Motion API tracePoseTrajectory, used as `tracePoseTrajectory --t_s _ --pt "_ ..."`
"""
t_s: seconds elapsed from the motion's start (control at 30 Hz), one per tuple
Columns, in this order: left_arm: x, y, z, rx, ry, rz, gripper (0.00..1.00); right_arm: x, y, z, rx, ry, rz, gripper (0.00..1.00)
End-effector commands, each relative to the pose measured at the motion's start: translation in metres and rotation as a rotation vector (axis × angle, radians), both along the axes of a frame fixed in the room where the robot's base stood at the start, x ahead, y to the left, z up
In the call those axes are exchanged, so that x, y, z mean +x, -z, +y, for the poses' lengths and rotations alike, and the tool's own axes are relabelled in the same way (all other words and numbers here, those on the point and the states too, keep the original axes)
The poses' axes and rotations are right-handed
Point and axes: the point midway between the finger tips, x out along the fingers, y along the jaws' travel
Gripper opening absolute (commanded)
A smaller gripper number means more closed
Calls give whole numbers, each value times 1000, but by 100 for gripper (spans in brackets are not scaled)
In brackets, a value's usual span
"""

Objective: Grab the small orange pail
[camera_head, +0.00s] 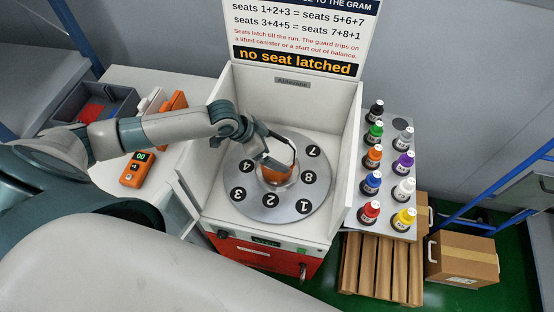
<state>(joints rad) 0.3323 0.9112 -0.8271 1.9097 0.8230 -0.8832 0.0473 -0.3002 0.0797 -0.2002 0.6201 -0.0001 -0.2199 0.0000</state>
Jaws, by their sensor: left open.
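The small orange pail (270,174) stands near the middle of the round grey numbered plate (241,208), inside the white open-topped machine. A pale rim shows around it, and its upper side is partly hidden by my gripper. My left gripper (278,159) reaches in from the left and is over the pail, its jaws open around or just above the pail's top. I cannot tell whether the fingers touch it. My right gripper is not in view.
White walls (347,133) surround the plate, with a sign (300,35) reading "no seat latched" behind. Several capped bottles (371,157) stand on a rack at right. An orange handheld device (137,169) and a grey bin (92,107) are at left. A carton (461,258) sits on the floor.

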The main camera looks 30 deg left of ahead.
Motion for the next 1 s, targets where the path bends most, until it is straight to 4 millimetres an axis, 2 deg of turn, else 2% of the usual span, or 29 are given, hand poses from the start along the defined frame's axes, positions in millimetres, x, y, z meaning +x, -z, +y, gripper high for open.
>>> tracePoseTrajectory --t_s 0.23,0.27,0.53,1.0 --pt "0 0 0 0 0 0 100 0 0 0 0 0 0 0" --pt "0 0 0 0 0 0 95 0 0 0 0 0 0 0" --pt "0 0 0 0 0 0 31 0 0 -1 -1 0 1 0" --pt "2 -10 0 -4 0 -6 31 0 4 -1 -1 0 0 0"
